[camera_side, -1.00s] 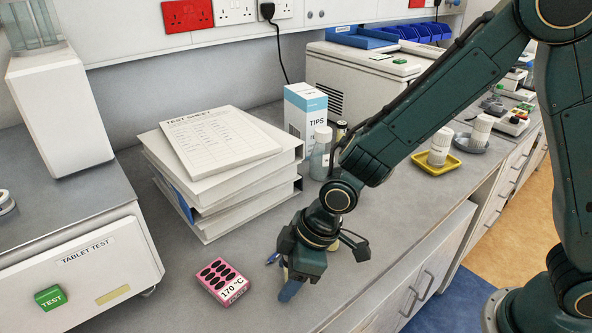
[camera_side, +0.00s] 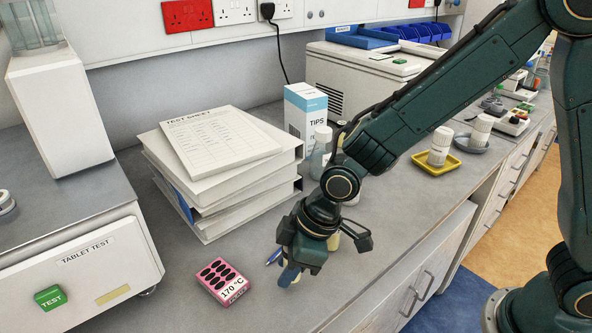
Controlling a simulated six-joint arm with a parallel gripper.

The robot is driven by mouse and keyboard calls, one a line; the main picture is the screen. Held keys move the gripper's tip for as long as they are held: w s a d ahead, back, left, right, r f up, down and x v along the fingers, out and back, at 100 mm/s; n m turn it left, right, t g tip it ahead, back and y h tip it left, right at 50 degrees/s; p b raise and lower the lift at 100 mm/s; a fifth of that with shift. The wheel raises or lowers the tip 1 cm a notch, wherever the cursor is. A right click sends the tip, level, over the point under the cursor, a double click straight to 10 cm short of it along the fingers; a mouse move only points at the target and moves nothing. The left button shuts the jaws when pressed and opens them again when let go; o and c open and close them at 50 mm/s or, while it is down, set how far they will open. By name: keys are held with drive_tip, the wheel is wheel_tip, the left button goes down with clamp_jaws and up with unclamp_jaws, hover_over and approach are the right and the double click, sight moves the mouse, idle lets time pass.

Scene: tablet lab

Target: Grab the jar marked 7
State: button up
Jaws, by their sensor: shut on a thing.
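My gripper (camera_side: 289,275) is low over the front of the grey bench, right of the pink block, with its fingers pointing down. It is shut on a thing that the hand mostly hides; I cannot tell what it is. White jars stand at the right, one on a yellow tray (camera_side: 437,164) and one on a grey dish (camera_side: 470,146). The jar on the yellow tray (camera_side: 440,143) and the jar on the grey dish (camera_side: 481,128) are both away from my gripper. No number 7 is readable on any jar.
Stacked binders (camera_side: 228,205), a TIPS box (camera_side: 305,112) and a bottle (camera_side: 321,150) stand behind. The bench's front edge is close on the right.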

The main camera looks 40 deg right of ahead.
wheel_tip(320, 180, up, 18)
idle(0.5)
drive_tip(key=shift+f, duration=0.1)
idle(0.4)
